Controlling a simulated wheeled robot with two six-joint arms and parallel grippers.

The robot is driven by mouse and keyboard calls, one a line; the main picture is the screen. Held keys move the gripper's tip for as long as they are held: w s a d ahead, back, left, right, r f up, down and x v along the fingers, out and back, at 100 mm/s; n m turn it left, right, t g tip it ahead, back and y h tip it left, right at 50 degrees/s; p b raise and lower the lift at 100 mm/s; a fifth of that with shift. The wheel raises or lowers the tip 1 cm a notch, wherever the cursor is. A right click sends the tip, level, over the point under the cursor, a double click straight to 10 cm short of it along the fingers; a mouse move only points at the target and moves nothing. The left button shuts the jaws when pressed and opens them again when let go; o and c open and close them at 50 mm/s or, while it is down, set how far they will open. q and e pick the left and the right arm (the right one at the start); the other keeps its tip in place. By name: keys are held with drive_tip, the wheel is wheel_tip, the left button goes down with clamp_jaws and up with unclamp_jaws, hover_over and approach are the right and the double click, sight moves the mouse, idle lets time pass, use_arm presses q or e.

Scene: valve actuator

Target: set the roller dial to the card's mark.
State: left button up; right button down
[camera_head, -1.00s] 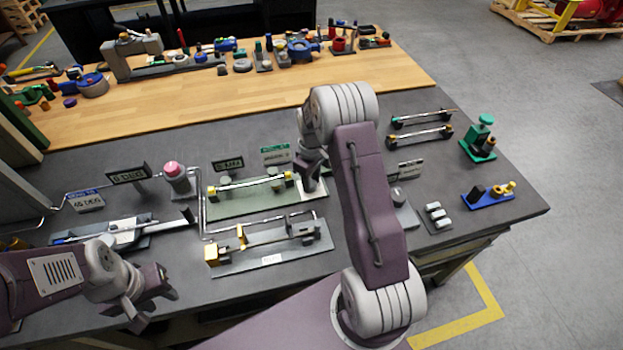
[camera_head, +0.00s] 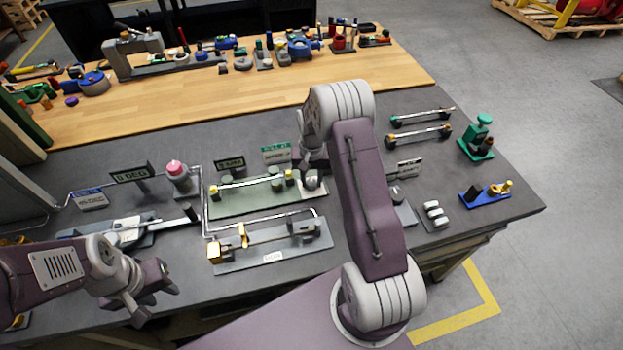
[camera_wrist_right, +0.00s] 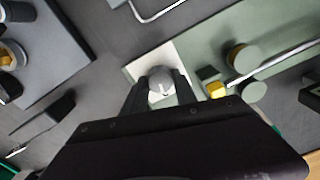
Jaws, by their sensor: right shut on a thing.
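The roller dial (camera_head: 312,180) is a small grey round knob on a pale pad at the right end of a green plate (camera_head: 232,208). In the right wrist view the dial (camera_wrist_right: 161,84) shows a whitish line on its top. My right gripper (camera_head: 311,165) is over the pad, and its two dark fingers (camera_wrist_right: 160,90) are shut on the sides of the dial. The green-topped roller card (camera_head: 276,153) stands behind the plate; its mark is too small to read. My left gripper (camera_head: 158,296) is open and empty near the front left bench edge.
The green plate carries a long bar with yellow-ended fittings. A grey plate (camera_head: 240,262) with brass fittings lies in front. A pink-topped post (camera_head: 179,176) and a degree card (camera_head: 130,174) stand to the left. Small blocks (camera_head: 436,215) and a blue fixture (camera_head: 487,195) are right.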

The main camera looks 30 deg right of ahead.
sight(312, 182)
drive_tip(key=m, duration=0.5)
drive_tip(key=shift+w+d+r+m, duration=0.1)
drive_tip(key=shift+w+r+m, duration=0.1)
drive_tip(key=shift+w+m, duration=0.1)
drive_tip(key=m+p, duration=0.1)
drive_tip(key=m, duration=0.4)
drive_tip(key=shift+m, duration=0.7)
drive_tip(key=c, duration=1)
unclamp_jaws()
drive_tip(key=shift+s, duration=0.15)
wheel_tip(312, 182, up, 9)
drive_tip(key=b, duration=0.1)
